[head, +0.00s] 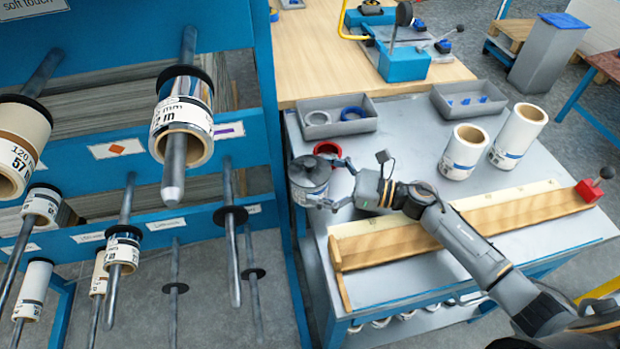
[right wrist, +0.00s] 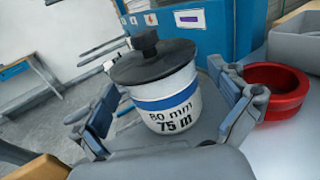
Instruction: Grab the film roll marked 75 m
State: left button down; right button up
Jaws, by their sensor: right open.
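The film roll marked 75 m (right wrist: 172,108) stands upright in the right wrist view, white with a blue band, "80 mm" and "75 m" printed on it, and a dark disc with a knob on top. In the head view the same roll (head: 309,185) stands at the left edge of the grey bench top. My right gripper (head: 327,182) is open, with one finger on each side of the roll. In the right wrist view its fingers (right wrist: 168,122) flank the roll; whether they touch it I cannot tell. My left gripper is not in view.
A red ring (right wrist: 276,90) sits close beside the roll. Grey trays (head: 338,127), two white rolls (head: 463,152) and a wooden cutting bar (head: 470,228) occupy the bench. A blue rack (head: 262,90) with rolls on pegs stands left of it.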

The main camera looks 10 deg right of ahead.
jog(key=shift+x, duration=1)
jog(key=shift+c, duration=0.2)
jog(key=c, duration=1.3)
jog(key=shift+r, duration=0.15)
